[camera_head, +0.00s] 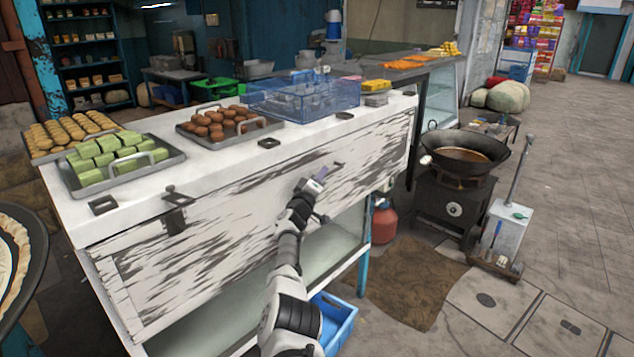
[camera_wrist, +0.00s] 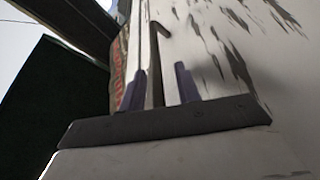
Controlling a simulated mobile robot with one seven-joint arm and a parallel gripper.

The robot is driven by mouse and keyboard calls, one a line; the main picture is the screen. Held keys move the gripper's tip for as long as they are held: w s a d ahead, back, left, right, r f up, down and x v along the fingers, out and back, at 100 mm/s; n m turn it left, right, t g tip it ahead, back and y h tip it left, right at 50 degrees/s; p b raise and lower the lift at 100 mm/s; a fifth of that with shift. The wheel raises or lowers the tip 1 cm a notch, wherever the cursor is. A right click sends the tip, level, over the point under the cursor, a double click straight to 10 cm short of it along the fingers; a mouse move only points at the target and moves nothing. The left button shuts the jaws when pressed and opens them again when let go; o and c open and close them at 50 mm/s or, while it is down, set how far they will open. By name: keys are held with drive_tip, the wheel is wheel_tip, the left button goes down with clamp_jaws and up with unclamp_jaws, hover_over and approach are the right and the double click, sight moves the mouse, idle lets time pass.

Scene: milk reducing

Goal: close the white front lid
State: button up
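The white front lid (camera_head: 250,215) is a long weathered panel with peeling paint on the front of the white counter, standing roughly upright. Dark metal latches sit along its top edge, one at the left (camera_head: 175,195) and one near my gripper. My gripper (camera_head: 322,173) is at the upper right part of the lid, close to its face. In the wrist view, two purple fingers (camera_wrist: 158,90) stand apart with a gap between them. The pale, streaked lid surface (camera_wrist: 225,55) fills the right side there. A thin dark hooked bar shows beyond the fingers; contact with it is unclear.
Trays of green pieces (camera_head: 115,160) and brown balls (camera_head: 225,125) and a blue basket (camera_head: 300,100) stand on the counter top. A blue crate (camera_head: 338,325) lies below. A wok (camera_head: 465,155) on a black stove is at the right. Open floor lies at the front right.

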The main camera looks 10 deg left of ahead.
drive_tip(key=shift+s, duration=0.1)
drive_tip(key=s+p, duration=0.1)
drive_tip(key=p, duration=0.2)
drive_tip(key=shift+s+a, duration=0.35)
drive_tip(key=shift+a, duration=0.05)
drive_tip(key=p+v, duration=0.3)
drive_tip(key=v, duration=0.8)
drive_tip(key=shift+s+f, duration=0.3)
drive_tip(key=shift+s, duration=0.05)
